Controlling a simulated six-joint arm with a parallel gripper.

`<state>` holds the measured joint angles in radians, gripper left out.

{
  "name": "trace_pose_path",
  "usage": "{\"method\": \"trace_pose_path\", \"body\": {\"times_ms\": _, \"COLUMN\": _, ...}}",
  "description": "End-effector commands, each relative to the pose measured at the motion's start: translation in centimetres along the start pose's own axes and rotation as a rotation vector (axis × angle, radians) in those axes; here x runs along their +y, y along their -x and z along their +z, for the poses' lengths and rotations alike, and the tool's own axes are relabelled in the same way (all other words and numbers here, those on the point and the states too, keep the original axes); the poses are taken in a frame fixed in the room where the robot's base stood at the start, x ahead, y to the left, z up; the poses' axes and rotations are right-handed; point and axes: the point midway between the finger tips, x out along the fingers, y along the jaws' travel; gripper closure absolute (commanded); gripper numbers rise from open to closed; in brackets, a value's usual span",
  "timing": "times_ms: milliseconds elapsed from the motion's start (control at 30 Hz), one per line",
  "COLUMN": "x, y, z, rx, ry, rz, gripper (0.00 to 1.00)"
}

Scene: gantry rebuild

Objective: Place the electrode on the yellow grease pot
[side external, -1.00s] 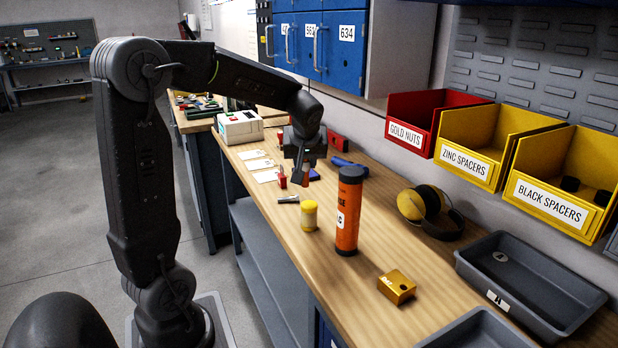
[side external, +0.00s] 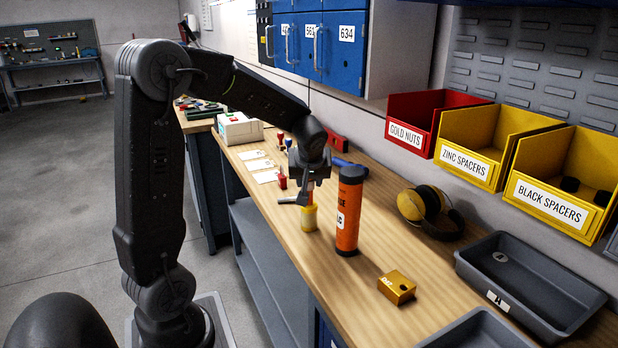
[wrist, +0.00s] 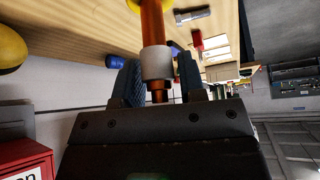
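The electrode (side external: 310,192) is a slim copper-orange rod. The wrist view shows it (wrist: 152,28) with a white collar near the fingers. My gripper (side external: 309,178) is shut on it, with its two blue-padded fingers (wrist: 160,82) on either side of the collar. The rod points down over the yellow grease pot (side external: 309,222), which stands upright on the bench. In the wrist view, only an edge of the pot (wrist: 133,4) shows at the rod's far end. I cannot tell whether the rod touches the pot's top.
An orange cartridge (side external: 348,215) stands close right of the pot. A grey metal piece (side external: 289,200) lies close left. Behind are red parts (side external: 282,180) and a blue cylinder (side external: 350,166). A gold block (side external: 397,287) and yellow ear defenders (side external: 420,204) are to the right.

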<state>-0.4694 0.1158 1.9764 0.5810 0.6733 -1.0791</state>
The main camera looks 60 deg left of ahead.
Motion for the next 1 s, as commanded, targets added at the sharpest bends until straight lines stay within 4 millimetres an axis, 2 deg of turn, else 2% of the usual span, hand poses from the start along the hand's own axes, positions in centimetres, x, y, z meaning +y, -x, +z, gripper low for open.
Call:
{"method": "trace_pose_path", "body": {"times_ms": 33, "x": 0.0, "y": 0.0, "z": 0.0, "rx": 0.0, "ry": 0.0, "rz": 0.0, "gripper": 0.58}}
{"method": "trace_pose_path", "body": {"times_ms": 167, "x": 0.0, "y": 0.0, "z": 0.0, "rx": 0.0, "ry": 0.0, "rz": 0.0, "gripper": 0.47}}
{"method": "trace_pose_path", "body": {"times_ms": 467, "x": 0.0, "y": 0.4, "z": -0.2, "rx": 0.001, "ry": 0.001, "rz": 0.002, "gripper": 0.47}}
{"method": "trace_pose_path", "body": {"times_ms": 567, "x": 0.1, "y": 1.5, "z": -0.3, "rx": 0.002, "ry": 0.0, "rz": 0.003, "gripper": 0.47}}
{"method": "trace_pose_path", "body": {"times_ms": 1000, "x": 0.1, "y": 10.2, "z": -0.2, "rx": 0.003, "ry": 0.0, "rz": 0.003, "gripper": 0.47}}
